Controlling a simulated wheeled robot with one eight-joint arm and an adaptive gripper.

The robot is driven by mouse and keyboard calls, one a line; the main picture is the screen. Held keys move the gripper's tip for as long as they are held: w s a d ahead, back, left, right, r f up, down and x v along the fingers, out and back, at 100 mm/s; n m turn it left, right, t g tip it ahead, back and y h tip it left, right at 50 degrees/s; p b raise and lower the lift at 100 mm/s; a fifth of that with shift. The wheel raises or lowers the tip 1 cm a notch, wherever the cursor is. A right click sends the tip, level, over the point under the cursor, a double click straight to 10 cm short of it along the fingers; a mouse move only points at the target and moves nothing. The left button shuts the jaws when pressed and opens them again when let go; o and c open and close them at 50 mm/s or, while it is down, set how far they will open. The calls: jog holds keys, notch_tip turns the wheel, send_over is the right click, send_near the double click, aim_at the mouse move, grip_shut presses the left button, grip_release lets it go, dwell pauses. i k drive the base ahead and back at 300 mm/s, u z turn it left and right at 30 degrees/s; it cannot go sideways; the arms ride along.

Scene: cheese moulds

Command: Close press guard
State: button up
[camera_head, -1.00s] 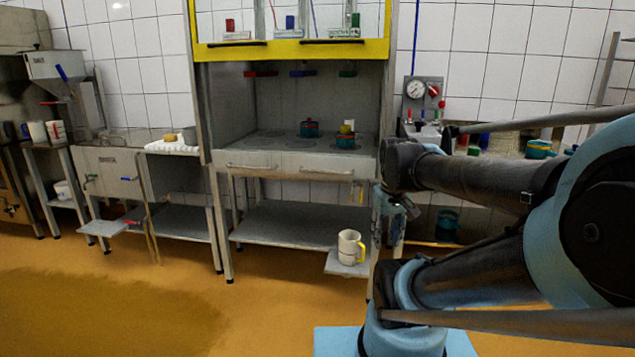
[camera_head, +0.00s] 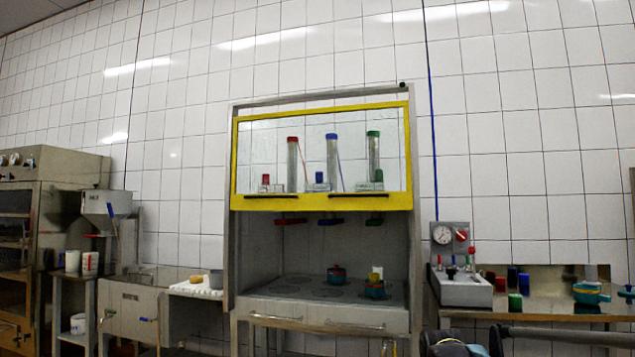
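The press guard (camera_head: 236,155) is a clear panel in a yellow frame with two dark handles on its lower bar. It sits in the upper part of the grey press cabinet (camera_head: 417,240), so the lower bay is open at the front. Behind the panel stand three cylinders with red, blue and green caps. Red, blue and green press heads hang below the guard's lower bar. Only parts of my arm show at the bottom edge; my gripper is not visible.
A control box with a gauge (camera_head: 461,285) stands right of the press on a bench with coloured cups and teal moulds. A hopper machine (camera_head: 106,212) and a white tray (camera_head: 195,291) stand at the left.

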aim_at(400, 200)
jog(key=u, duration=1.6)
jog(key=i, duration=1.05)
jog(key=z, duration=1.3)
